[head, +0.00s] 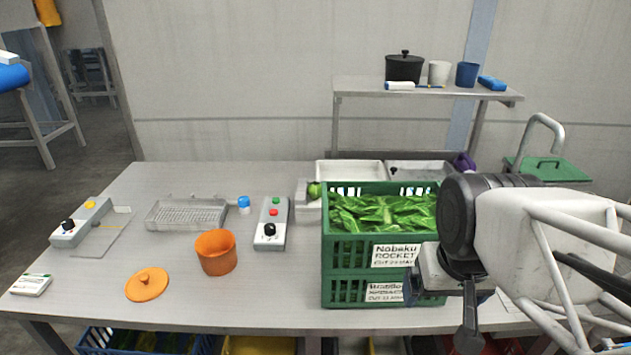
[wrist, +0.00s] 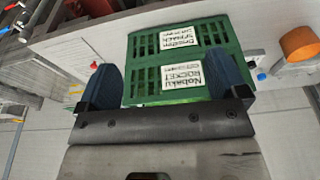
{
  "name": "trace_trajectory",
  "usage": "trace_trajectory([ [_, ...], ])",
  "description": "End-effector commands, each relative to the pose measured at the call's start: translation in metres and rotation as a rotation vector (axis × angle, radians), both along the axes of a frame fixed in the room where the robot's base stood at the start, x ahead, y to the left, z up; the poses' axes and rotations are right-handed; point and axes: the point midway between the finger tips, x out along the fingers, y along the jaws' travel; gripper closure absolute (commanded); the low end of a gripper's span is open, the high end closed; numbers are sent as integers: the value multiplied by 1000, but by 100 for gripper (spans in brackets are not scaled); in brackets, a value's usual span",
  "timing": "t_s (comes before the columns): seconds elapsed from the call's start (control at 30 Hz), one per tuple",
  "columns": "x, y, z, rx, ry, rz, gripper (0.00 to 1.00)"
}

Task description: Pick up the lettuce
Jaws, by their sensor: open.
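A small round green thing (head: 314,190), possibly the lettuce, sits at the back beside the left rear corner of the green crates. It is partly hidden, so I cannot be sure what it is. The upper green crate (head: 341,249), labelled rocket, is full of loose green leaves (head: 385,212). It stands on a second green crate (head: 341,291). My gripper (head: 440,300) is at the front right of the crates. In the wrist view my gripper (wrist: 170,72) is open and empty, with the labelled crate faces (wrist: 150,45) beyond its blue fingers.
An orange pot (head: 215,254), an orange lid (head: 147,285), a control box (head: 271,226) and a wire basket (head: 187,214) stand left of the crates. White trays (head: 348,172) lie behind them. A raised shelf (head: 425,91) holds pots and cups.

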Motion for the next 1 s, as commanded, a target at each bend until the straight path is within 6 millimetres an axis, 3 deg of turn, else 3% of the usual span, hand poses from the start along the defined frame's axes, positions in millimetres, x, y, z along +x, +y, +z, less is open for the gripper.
trace_trajectory([
  [0.17,17,6,7,37,20,-33,8],
  [0.37,54,20,19,117,64,-102,8],
  [1.0,205,82,47,409,263,-371,8],
])
